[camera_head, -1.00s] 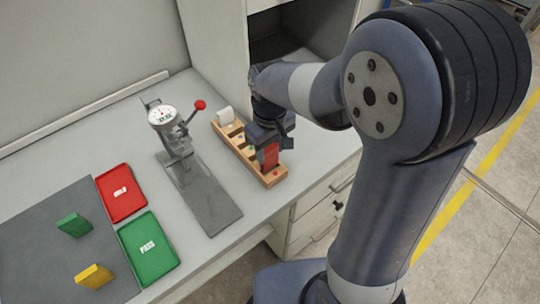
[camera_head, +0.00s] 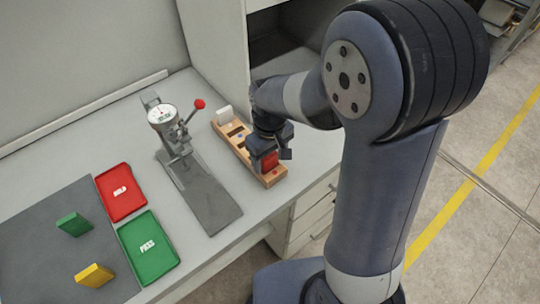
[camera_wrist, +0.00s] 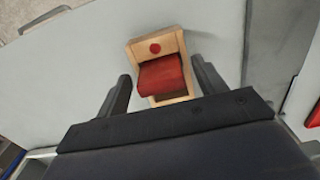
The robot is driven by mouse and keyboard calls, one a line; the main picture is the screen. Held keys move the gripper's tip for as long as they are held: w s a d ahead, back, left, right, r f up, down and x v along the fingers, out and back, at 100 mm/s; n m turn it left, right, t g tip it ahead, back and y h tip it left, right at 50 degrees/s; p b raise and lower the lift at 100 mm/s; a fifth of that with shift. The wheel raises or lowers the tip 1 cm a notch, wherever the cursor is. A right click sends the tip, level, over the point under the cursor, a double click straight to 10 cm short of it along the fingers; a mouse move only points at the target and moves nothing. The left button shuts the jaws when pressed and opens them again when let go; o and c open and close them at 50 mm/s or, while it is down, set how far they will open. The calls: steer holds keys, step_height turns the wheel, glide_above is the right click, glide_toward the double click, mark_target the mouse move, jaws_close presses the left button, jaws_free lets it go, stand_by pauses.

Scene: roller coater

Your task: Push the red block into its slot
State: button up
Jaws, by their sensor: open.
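The red block (camera_head: 269,161) is at the near end of the wooden rack (camera_head: 276,179), between my gripper's fingers in the head view. In the wrist view the red block (camera_wrist: 162,75) sits beside the rack's red dot (camera_wrist: 155,48), between the rack's side walls. I cannot tell how deep it sits in the slot. My gripper (camera_wrist: 162,88) is open, with one dark finger on each side of the block and visible gaps to both. In the head view my gripper (camera_head: 272,150) is low over the rack's near end, hiding part of it.
A dial gauge stand (camera_head: 178,145) with a red knob is left of the rack. A red tray (camera_head: 112,205) and a green tray (camera_head: 140,268) lie farther left. A green block (camera_head: 73,224) and a yellow block (camera_head: 95,275) stand on a grey mat (camera_head: 40,250).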

mark_target(270, 156)
step_height(270, 156, up, 12)
steer(key=shift+r, duration=0.2)
stand_by(0.4)
steer(key=shift+f, duration=0.15)
step_height(270, 156, down, 12)
steer(key=shift+f, duration=0.1)
steer(key=shift+r, duration=1.35)
steer(key=shift+f, duration=0.1)
